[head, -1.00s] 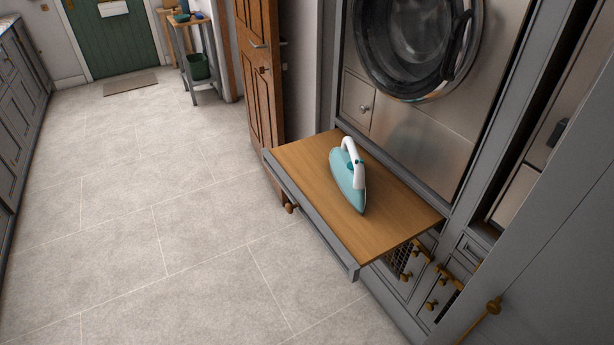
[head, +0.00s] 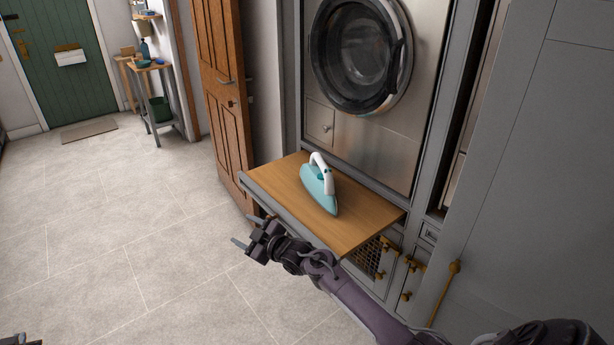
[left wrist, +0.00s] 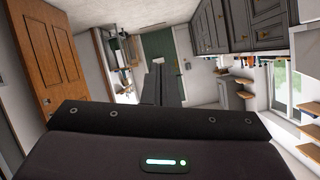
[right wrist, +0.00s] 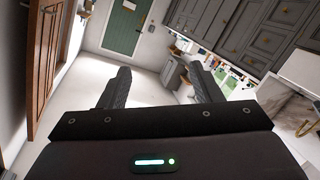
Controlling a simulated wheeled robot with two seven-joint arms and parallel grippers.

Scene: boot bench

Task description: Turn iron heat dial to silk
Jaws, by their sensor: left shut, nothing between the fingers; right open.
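The iron (head: 318,190) has a teal body and a white handle. It rests on the wooden pull-out board (head: 359,222), its pointed end toward the front right. A small dark spot shows on its handle; I cannot make out a heat dial or its setting. My right gripper (head: 250,232) is open and empty, in front of and below the board's front edge, left of the iron and apart from it. In the right wrist view its fingers (right wrist: 163,82) are spread. My left gripper (left wrist: 158,84) is shut and empty in the left wrist view; only a dark bit shows at the head view's lower left corner.
A washing machine (head: 360,55) stands above and behind the board. A wooden door (head: 221,80) stands left of it. Grey cabinets (head: 520,170) with brass knobs fill the right. The tiled floor (head: 110,230) on the left is clear.

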